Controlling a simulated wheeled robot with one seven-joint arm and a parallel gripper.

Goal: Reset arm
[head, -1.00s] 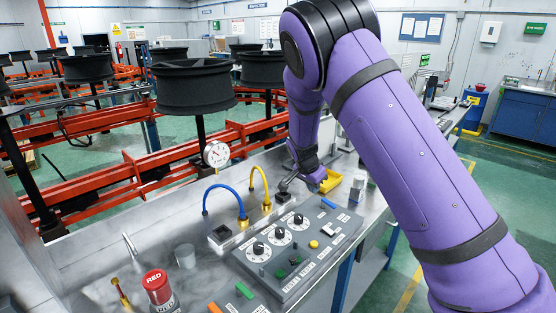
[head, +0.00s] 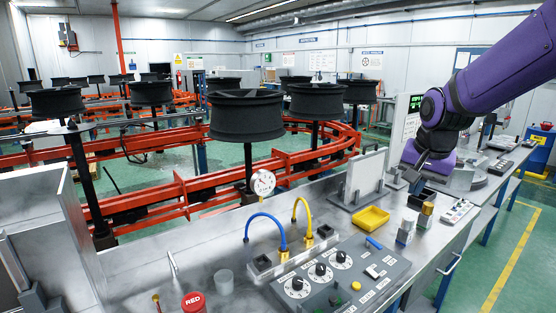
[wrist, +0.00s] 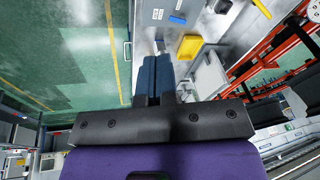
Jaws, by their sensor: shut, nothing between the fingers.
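My purple arm (head: 505,65) reaches in from the upper right in the head view and bends down at a black joint. My gripper (head: 419,165) is small and dark there, above the far right part of the bench, beyond the yellow tray. In the wrist view my gripper (wrist: 154,60) shows two dark blue fingers side by side, closed together with nothing between them. The fingers are clear of the yellow tray (wrist: 189,46), which lies to their right in that view.
The steel bench (head: 215,248) holds a yellow tray (head: 371,218), a control panel (head: 345,275), blue and yellow hoses, a red-capped container (head: 193,302) and an upright pale panel (head: 365,175). Green floor lies right.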

